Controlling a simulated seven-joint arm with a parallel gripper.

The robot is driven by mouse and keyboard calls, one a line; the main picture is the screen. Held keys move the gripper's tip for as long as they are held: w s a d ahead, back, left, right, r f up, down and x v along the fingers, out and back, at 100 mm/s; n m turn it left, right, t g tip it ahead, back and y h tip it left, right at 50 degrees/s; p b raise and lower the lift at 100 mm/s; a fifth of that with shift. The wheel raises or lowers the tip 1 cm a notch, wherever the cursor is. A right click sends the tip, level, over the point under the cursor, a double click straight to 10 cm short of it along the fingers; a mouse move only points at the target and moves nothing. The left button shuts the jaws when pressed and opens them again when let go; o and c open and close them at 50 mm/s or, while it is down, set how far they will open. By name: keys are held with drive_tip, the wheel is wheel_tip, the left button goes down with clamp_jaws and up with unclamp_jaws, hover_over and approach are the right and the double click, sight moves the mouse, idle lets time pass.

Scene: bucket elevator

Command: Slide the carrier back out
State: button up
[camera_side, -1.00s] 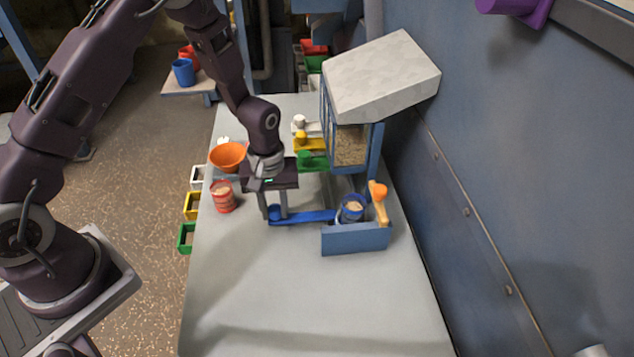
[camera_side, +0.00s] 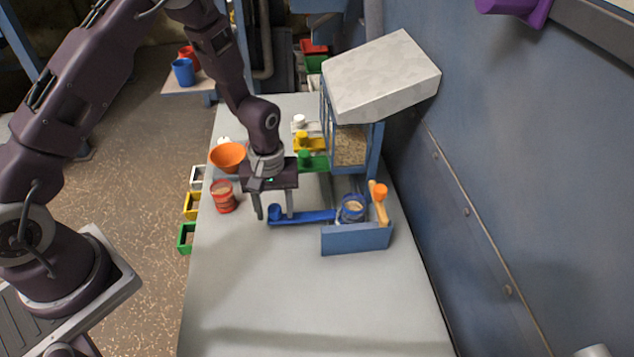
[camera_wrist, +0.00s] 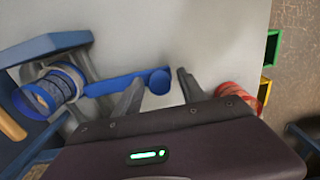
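The blue carrier (camera_side: 308,217) is a flat bar with a round knob at its left end in the side view. At its right end stands a blue ringed bucket (camera_side: 353,209) with tan material in it, behind a blue panel (camera_side: 356,239). My gripper (camera_side: 274,212) is open above the knob end, its fingers pointing down. In the wrist view, the knob (camera_wrist: 160,81) appears between the two spread fingers, nearer the right one. A clear gap shows on the left side. Contact with the knob cannot be told.
A grain-filled hopper (camera_side: 351,147) with a pale slab stands behind the bucket. An orange-topped lever (camera_side: 380,202) is at its right. A red ringed bucket (camera_side: 223,196) and an orange bowl (camera_side: 228,156) stand left of my gripper. The front table (camera_side: 300,305) is clear.

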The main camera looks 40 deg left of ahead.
wheel_tip(320, 180, up, 12)
idle(0.9)
drive_tip(key=shift+r, duration=0.15)
drive_tip(key=s+r+m+t, duration=0.2)
drive_tip(key=s+r, duration=0.3)
drive_tip(key=r, duration=0.3)
drive_tip(key=s+r+m+t, duration=0.1)
drive_tip(key=s+r+m, duration=0.2)
drive_tip(key=s+r, duration=0.35)
drive_tip(key=s+r+m+t, duration=0.2)
drive_tip(key=s+r+m, duration=0.2)
drive_tip(key=s, duration=0.6)
drive_tip(key=shift+a+r+t, duration=0.2)
drive_tip(key=shift+a+t, duration=0.1)
drive_tip(key=shift+a, duration=0.15)
drive_tip(key=shift+s, duration=0.1)
